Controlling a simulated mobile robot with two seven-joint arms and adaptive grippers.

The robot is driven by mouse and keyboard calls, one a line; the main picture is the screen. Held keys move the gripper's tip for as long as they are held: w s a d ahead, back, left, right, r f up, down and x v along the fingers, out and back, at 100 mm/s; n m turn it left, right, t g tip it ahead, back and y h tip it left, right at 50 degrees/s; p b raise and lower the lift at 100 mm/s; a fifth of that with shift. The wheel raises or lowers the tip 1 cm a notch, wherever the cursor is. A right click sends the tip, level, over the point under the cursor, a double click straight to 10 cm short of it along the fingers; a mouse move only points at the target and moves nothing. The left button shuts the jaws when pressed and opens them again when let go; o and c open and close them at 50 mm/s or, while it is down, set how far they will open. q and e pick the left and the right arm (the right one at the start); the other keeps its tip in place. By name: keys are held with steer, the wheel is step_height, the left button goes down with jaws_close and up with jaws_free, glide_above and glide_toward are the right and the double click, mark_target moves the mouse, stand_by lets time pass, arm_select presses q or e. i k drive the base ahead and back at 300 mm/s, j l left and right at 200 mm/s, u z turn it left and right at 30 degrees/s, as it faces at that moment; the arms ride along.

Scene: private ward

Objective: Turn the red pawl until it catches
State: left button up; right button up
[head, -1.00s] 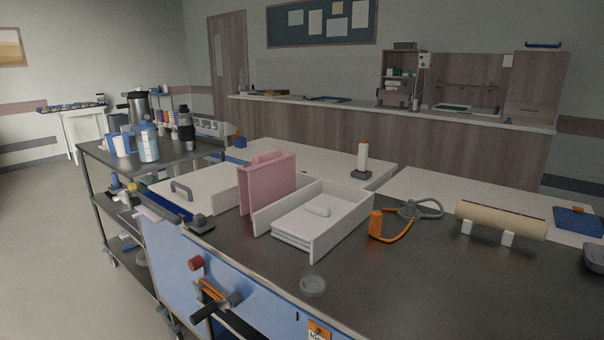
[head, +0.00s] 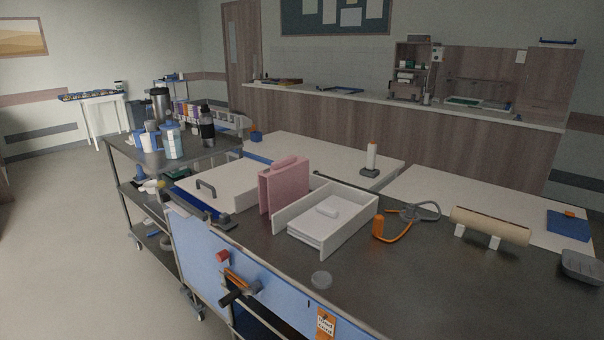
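A small red part (head: 222,256), like a short cylinder, sticks out from the blue front panel (head: 205,248) of the near workbench. It is the only red part I see there, but it is too small to tell whether it is the pawl or how it is turned. Just below it, an orange bracket (head: 236,276) with a dark handle (head: 240,293) is fixed to the same panel. Neither of my grippers is in view.
A dark trolley (head: 150,158) with jugs and bottles stands left of the bench, with open floor (head: 70,230) beyond. The benchtop holds a pink folder (head: 284,187), a white drawer tray (head: 345,235), an orange-handled cable (head: 378,228) and a beige roll (head: 490,227).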

mark_target(221, 255)
steer(key=i+j, duration=0.15)
steer(key=j, duration=0.25)
steer(key=i+j, duration=0.15)
steer(key=j, duration=0.2)
steer(key=i+j, duration=0.15)
steer(key=j, duration=0.25)
steer(key=i+j, duration=0.2)
steer(key=j, duration=0.15)
steer(key=z, duration=0.05)
